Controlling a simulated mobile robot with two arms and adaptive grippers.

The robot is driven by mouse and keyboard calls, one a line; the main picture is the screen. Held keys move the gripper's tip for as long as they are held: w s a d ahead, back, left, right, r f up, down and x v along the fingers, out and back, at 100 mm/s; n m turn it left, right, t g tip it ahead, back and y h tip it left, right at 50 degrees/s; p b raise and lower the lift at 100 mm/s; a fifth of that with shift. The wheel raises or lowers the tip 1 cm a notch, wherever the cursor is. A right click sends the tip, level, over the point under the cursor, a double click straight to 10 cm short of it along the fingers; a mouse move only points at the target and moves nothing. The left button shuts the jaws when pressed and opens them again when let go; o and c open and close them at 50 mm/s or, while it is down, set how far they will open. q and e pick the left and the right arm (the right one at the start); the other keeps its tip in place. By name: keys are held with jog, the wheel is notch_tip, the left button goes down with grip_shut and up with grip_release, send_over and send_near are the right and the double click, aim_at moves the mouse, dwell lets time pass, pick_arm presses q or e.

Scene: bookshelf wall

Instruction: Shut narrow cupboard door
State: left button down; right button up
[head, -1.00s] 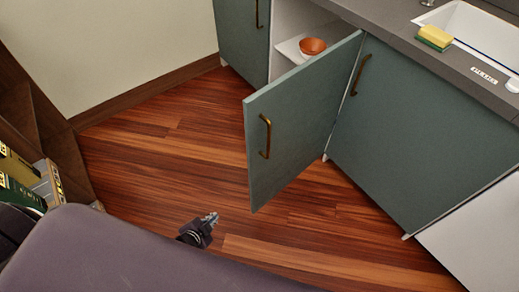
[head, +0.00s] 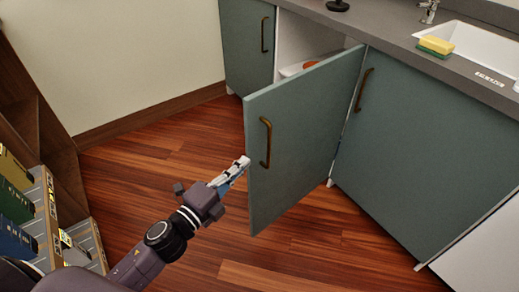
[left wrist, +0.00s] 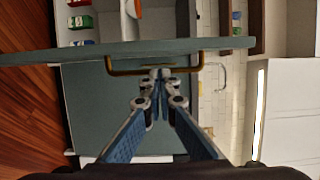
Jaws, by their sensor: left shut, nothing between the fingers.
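The narrow cupboard door (head: 308,135) is grey-green and stands open, jutting out from the cabinet into the room. Its brass bar handle (head: 266,142) is near the free edge. My left gripper (head: 243,164) is shut and empty, just left of that free edge and slightly below the handle's middle. Whether it touches the door is hard to tell. In the left wrist view the door (left wrist: 230,44) is a band across the picture, with the handle (left wrist: 112,70) around the shut fingertips (left wrist: 160,74). My right gripper is not in view.
Inside the open cupboard an orange bowl (head: 310,64) is partly hidden by the door. A closed cabinet door (head: 430,140) is to the right, under a counter with a sponge (head: 436,46) and sink. A shelf with boxes (head: 14,205) is at left. The wooden floor between is clear.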

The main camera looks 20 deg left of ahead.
aim_at(259, 147)
pick_arm(q)
jog(key=x, duration=0.8)
jog(key=shift+w+d+f, duration=0.1)
jog(key=shift+w, duration=0.2)
